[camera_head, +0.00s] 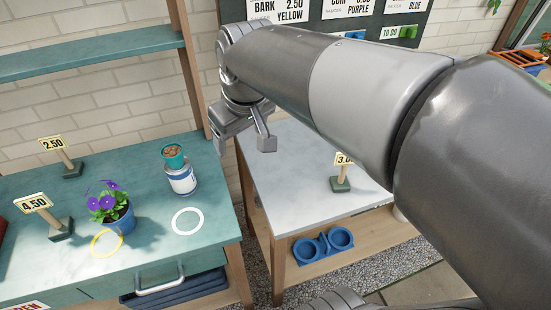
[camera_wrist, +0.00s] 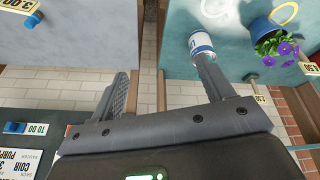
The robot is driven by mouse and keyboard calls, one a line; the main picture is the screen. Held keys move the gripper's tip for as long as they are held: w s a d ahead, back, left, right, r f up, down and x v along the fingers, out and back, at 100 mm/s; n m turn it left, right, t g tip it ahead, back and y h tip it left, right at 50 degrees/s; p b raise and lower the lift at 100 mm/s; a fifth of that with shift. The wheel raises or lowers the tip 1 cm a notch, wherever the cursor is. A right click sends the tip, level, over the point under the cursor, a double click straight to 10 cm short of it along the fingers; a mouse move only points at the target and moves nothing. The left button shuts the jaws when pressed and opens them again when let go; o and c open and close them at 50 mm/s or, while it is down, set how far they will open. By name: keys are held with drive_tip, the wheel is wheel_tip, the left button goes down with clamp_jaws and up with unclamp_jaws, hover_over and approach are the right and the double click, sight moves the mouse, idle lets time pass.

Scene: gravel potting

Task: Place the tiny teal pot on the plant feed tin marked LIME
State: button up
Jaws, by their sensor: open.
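The tiny teal pot (camera_head: 174,151), filled with brown bits, sits upright on top of a white tin with a blue band (camera_head: 182,181) on the green bench. The tin's marking is too small to read. In the wrist view the tin (camera_wrist: 201,43) shows beyond the tip of one finger, and that finger seems to hide the pot. My gripper (camera_head: 243,146) is open and empty, to the right of the pot and apart from it, over the gap between the two tables. In the wrist view its fingers (camera_wrist: 162,72) stand wide apart with nothing between them.
A blue pot with purple flowers (camera_head: 112,212), a yellow ring (camera_head: 107,243) and a white ring (camera_head: 187,221) are on the green bench (camera_head: 150,242). Price signs stand at its left. The pale-topped table (camera_head: 290,185) at right is mostly clear. A wooden post (camera_head: 188,70) rises behind the tin.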

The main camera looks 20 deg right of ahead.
drive_tip(key=s+d+f+m+t, duration=0.1)
drive_tip(key=s+d+f+m, duration=0.1)
drive_tip(key=s, duration=0.3)
drive_tip(key=s+d+f+m, duration=0.2)
drive_tip(key=s+d, duration=0.1)
drive_tip(key=s, duration=0.2)
drive_tip(key=shift+s+d+t+h, duration=0.2)
drive_tip(key=shift+t+h, duration=0.1)
drive_tip(key=shift+t, duration=0.1)
drive_tip(key=shift+o, duration=0.3)
